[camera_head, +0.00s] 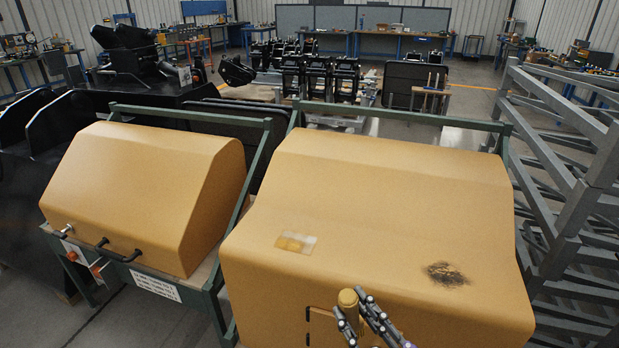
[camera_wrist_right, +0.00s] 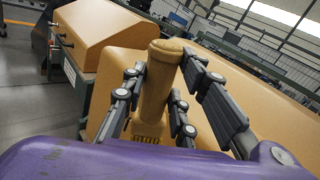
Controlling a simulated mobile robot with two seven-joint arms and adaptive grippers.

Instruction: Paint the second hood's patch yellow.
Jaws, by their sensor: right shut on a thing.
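The nearer, right-hand yellow-orange hood (camera_head: 390,190) fills the lower middle of the head view. A small pale patch (camera_head: 296,242) on its sloping face is partly covered with stronger yellow. A dark, scuffed spot (camera_head: 446,274) lies to the right on the same face. My right gripper (camera_head: 353,306) is at the hood's lower front, below and right of the patch and apart from it. It is shut on a yellow cylinder, perhaps a paint can (camera_wrist_right: 155,90), held roughly upright in the right wrist view. My left gripper does not show.
Another yellow-orange hood (camera_head: 150,190) rests on a green frame (camera_head: 207,302) at left. A grey metal rack (camera_head: 570,190) stands close on the right. Black couplers (camera_head: 318,78) and workbenches (camera_head: 400,46) are farther back.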

